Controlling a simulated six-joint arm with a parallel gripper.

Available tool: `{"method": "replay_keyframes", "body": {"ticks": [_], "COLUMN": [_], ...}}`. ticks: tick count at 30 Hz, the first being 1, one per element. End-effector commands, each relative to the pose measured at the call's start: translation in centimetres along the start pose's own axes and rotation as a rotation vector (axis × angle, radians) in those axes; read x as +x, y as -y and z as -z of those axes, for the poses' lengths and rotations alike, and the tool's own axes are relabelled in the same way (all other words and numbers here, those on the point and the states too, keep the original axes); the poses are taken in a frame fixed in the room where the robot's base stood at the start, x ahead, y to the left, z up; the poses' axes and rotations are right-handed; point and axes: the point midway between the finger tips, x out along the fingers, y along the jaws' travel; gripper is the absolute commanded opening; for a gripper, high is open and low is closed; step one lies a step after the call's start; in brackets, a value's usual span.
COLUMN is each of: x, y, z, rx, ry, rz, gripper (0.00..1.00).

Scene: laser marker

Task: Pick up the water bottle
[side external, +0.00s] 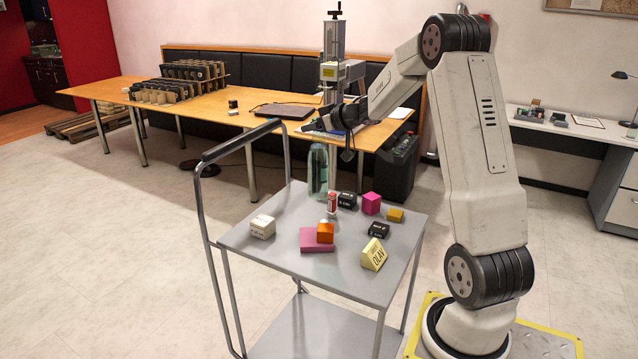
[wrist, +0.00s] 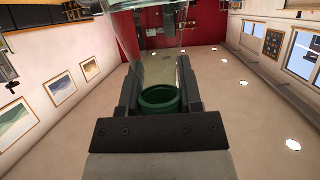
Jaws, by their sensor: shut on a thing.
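The water bottle (side external: 318,172) is tall, see-through and greenish. In the side external view it is upright at the far edge of the trolley top, below my gripper (side external: 328,127). I cannot tell whether its base touches the trolley. In the wrist view my gripper (wrist: 158,75) is shut on the bottle, with a dark finger on each side. The green cap (wrist: 160,98) sits between the fingers, and the clear body (wrist: 153,70) extends beyond them.
The grey trolley (side external: 240,237) holds a small red-and-white item (side external: 332,203) close to the bottle. Pink, orange, yellow, black and white blocks are spread across it. The trolley's handle rail (side external: 197,190) rises at left. A wooden table (side external: 215,110) with a marking machine (side external: 333,70) stands behind.

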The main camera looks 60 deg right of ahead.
Motion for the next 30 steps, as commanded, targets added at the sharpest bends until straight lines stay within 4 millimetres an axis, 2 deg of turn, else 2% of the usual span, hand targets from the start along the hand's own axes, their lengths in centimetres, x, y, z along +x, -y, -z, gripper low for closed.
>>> {"method": "replay_keyframes", "body": {"ticks": [6,12,30], "x": [-2.0,-2.8,-3.1], "y": [0.7,1.1,1.3], "z": [0.5,0.5,0.5], "rx": [-0.003,-0.003,-0.003], "ry": [-0.006,-0.006,-0.006], "rz": [-0.002,-0.002,-0.001], "gripper": [0.0,0.0,0.0]}}
